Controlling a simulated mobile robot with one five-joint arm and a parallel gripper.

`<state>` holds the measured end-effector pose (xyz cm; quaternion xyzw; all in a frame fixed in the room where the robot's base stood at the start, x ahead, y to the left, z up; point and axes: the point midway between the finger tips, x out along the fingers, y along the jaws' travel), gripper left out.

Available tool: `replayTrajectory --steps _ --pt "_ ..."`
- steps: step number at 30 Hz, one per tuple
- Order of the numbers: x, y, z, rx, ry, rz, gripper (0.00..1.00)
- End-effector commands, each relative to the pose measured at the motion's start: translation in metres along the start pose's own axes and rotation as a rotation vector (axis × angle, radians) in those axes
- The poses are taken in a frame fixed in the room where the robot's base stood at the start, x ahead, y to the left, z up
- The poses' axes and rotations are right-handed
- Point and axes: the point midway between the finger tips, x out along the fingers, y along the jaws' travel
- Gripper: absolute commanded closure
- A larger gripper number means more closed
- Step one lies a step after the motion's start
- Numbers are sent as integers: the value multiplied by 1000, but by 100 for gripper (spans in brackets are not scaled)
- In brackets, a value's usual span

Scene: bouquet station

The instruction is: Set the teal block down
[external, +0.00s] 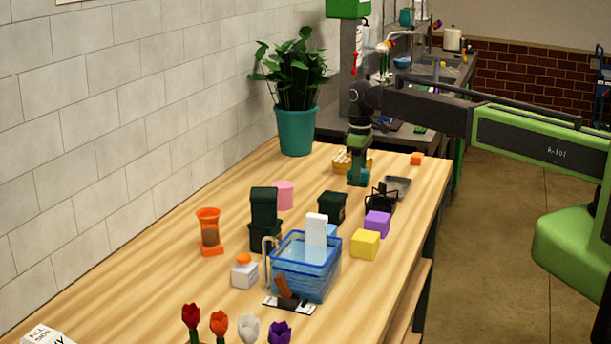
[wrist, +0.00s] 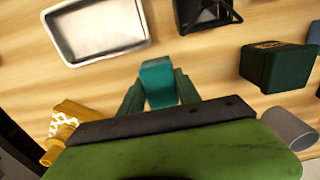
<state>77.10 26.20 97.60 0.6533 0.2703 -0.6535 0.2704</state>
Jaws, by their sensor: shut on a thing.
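The teal block (wrist: 158,80) is held between the fingers of my gripper (wrist: 160,92) in the wrist view. In the external view my gripper (external: 358,174) points straight down near the far end of the wooden table, and the teal block (external: 364,178) shows at its fingertips, partly covered by them. The block is low over the table or touching it; I cannot tell which. A grey metal tray (wrist: 98,30) lies close by, apart from the block, and also shows in the external view (external: 398,185).
A black wire holder (external: 380,204) and a dark green box (external: 331,206) are nearer the camera. Purple (external: 377,224) and yellow (external: 365,244) blocks stand beside a blue basket (external: 305,284).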

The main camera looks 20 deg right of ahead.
Motion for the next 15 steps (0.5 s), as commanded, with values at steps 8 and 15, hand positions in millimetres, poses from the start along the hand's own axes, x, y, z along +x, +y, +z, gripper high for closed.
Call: replayTrajectory --steps 8,15 --pt "43 0 0 0 0 0 100" --pt "39 0 0 0 0 0 100"
